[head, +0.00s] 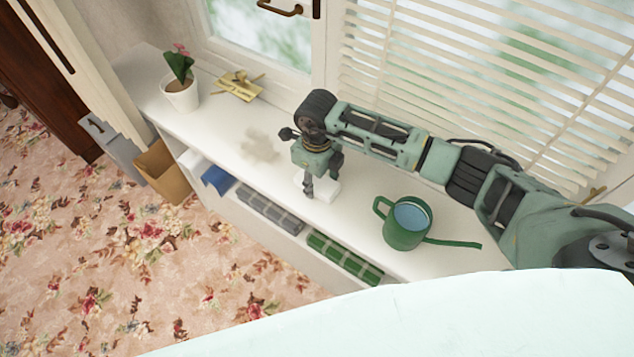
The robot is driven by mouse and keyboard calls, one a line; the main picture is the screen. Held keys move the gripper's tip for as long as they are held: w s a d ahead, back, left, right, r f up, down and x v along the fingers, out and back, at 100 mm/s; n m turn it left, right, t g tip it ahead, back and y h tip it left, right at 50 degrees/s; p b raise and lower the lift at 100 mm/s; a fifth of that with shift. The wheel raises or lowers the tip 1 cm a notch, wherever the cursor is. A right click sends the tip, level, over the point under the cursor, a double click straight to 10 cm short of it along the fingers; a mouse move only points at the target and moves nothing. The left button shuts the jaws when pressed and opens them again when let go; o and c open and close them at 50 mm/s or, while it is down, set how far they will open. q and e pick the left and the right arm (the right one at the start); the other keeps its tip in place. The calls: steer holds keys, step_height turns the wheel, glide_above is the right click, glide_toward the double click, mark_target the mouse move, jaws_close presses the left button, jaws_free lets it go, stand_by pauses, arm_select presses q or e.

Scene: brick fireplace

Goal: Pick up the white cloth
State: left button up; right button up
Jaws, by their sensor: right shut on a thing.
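The white cloth (326,189) is a small white block-like shape on the white shelf top below the window. My right gripper (310,190) points down at it, with its fingers at the cloth's left part. The gripper is shut on the cloth, and the fingers hide part of it. The cloth looks to be at the shelf surface; whether it is lifted at all I cannot tell. My left gripper is not in view.
A green watering can (405,224) stands right of the cloth, its spout pointing right. A potted plant (181,92) and a gold-coloured item (238,84) are at the far left. A greyish smudge (260,146) marks the shelf top (222,126). Folded textiles (344,257) lie below.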

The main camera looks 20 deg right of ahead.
mark_target(317, 180)
steer(key=shift+r, duration=0.25)
step_height(317, 180, up, 8)
steer(key=shift+r+b, duration=0.25)
steer(key=shift+b, duration=0.95)
steer(key=shift+r, duration=0.55)
steer(key=o, duration=0.5)
steer(key=shift+c, duration=0.2)
steer(key=c, duration=0.4)
steer(key=shift+c, duration=0.2)
